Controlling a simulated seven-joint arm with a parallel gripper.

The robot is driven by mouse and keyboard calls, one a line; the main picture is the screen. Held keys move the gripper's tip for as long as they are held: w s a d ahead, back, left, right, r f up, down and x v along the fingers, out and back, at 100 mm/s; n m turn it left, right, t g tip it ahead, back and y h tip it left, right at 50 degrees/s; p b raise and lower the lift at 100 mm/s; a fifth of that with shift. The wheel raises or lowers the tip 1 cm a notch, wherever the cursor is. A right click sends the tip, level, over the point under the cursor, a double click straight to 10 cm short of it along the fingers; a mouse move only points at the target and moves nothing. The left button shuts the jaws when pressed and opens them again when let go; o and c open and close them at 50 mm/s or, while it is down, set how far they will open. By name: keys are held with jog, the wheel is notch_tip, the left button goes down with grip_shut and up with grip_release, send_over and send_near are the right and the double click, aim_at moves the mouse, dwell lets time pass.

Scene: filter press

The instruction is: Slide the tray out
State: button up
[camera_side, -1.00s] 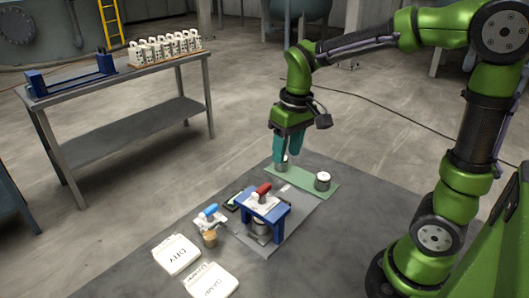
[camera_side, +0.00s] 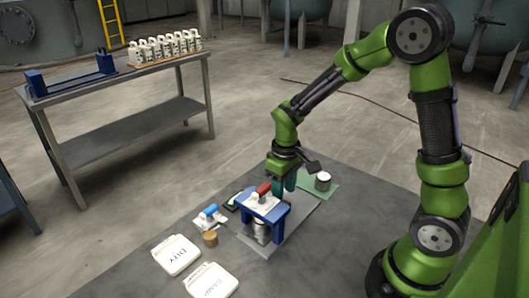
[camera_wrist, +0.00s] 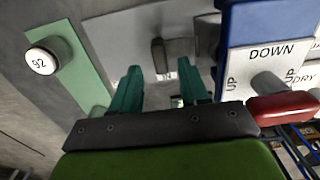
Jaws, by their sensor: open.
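The tray (camera_wrist: 125,40) is a flat grey plate under the blue press (camera_side: 275,222). A short dark upright handle (camera_wrist: 160,58) stands on it in the wrist view. My gripper (camera_wrist: 160,78) is open, its teal fingers on either side of the handle's near end; I cannot tell whether they touch it. In the side view my gripper (camera_side: 284,186) is low, just behind the press, and hides the handle.
A white-topped cylinder marked 92 (camera_wrist: 42,58) stands on the green mat (camera_side: 320,192), beside my gripper. A blue-handled tool (camera_side: 209,214), a tan cylinder (camera_side: 210,239) and two white labelled plates (camera_side: 176,255) lie left of the press. The table's right front is clear.

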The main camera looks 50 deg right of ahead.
jog(key=shift+f, duration=1.6)
grip_shut()
